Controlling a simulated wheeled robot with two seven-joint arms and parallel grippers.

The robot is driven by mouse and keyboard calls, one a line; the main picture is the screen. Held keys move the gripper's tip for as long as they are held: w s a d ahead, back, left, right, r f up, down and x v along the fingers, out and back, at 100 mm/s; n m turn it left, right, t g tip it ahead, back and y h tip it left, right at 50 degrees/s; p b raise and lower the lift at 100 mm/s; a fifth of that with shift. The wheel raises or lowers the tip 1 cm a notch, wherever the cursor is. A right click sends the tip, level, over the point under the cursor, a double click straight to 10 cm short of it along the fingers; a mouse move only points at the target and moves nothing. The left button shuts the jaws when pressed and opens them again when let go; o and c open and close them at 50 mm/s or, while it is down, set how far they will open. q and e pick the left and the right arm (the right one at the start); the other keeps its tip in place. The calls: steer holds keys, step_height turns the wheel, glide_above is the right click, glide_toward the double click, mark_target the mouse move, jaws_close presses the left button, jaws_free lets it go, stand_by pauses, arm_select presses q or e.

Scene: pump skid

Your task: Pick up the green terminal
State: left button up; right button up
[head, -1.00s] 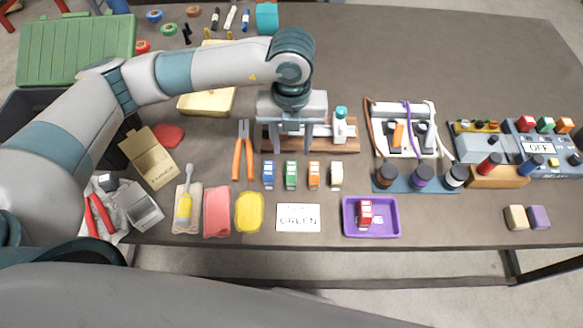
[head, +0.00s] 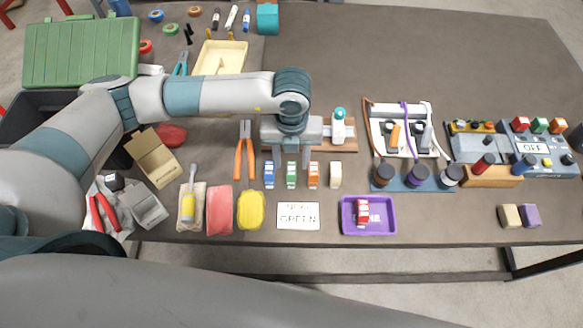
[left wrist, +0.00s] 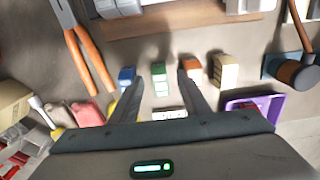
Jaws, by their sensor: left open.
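The green terminal (head: 291,176) stands in a short row on the table between the blue terminal (head: 269,175) and the orange terminal (head: 314,175). My left gripper (head: 292,159) is open and empty, with its fingers pointing down over the far side of the green terminal. In the left wrist view, the green terminal (left wrist: 159,82) shows between the two spread fingers of the gripper (left wrist: 160,76). Whether a finger touches anything cannot be told. My right gripper is not in view.
A cream terminal (head: 335,175) ends the row. In front lie a card reading GREEN (head: 298,216) and a purple tray (head: 384,226) holding a red terminal (head: 362,212). Orange-handled pliers (head: 244,152) lie left of the row; a wooden-based fixture (head: 340,141) stands behind.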

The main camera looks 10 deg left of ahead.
arm_select(q)
steer(key=shift+f, duration=1.35)
steer(key=shift+c, duration=0.3)
jaws_close()
